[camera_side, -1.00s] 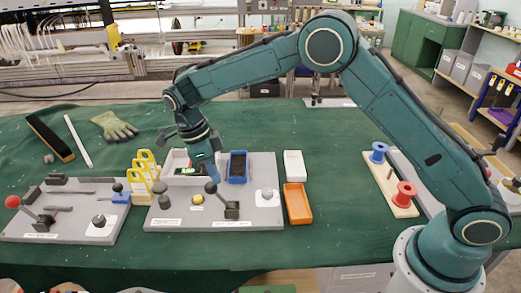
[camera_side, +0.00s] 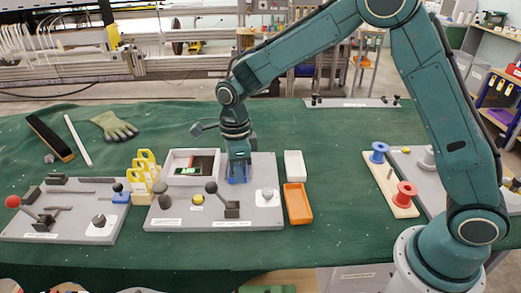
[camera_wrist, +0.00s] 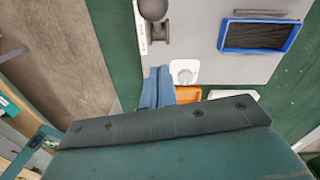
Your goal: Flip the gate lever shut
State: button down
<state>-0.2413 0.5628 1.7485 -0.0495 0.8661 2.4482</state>
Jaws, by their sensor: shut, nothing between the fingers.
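A lever with a black ball knob (camera_side: 211,188) and a dark base (camera_side: 231,210) stands on the middle grey panel (camera_side: 180,222), its knob leaning left of the base. A lever with a red knob (camera_side: 13,202) stands on the left grey panel (camera_side: 70,232). I cannot read the labels to tell which is the gate lever. The black knob (camera_wrist: 153,9) also shows at the top of the wrist view.
The blue tray (camera_wrist: 260,37) lies on the panel, partly hidden by my gripper in the side view. An orange tray (camera_side: 297,204) and white tray (camera_side: 294,164) lie right. Yellow tags (camera_side: 144,168) stand between the panels.

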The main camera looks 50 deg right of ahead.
jog(key=s+d+f+t+y, duration=0.4)
jog(key=s+d+t+y, duration=0.1)
jog(key=s+d, duration=0.25)
jog(key=s+d+r+n+h, duration=0.1)
jog(key=s+r+n, duration=0.4)
jog(key=r+n, duration=0.2)
jog(key=s+d+r+n+h, duration=0.2)
jog(key=s+r+n, duration=0.4)
jog(key=r+n, duration=0.2)
jog(key=shift+d+r+h, duration=0.3)
jog(key=shift+r, duration=0.8)
dwell(1.1)
jog(key=shift+s+r, duration=0.1)
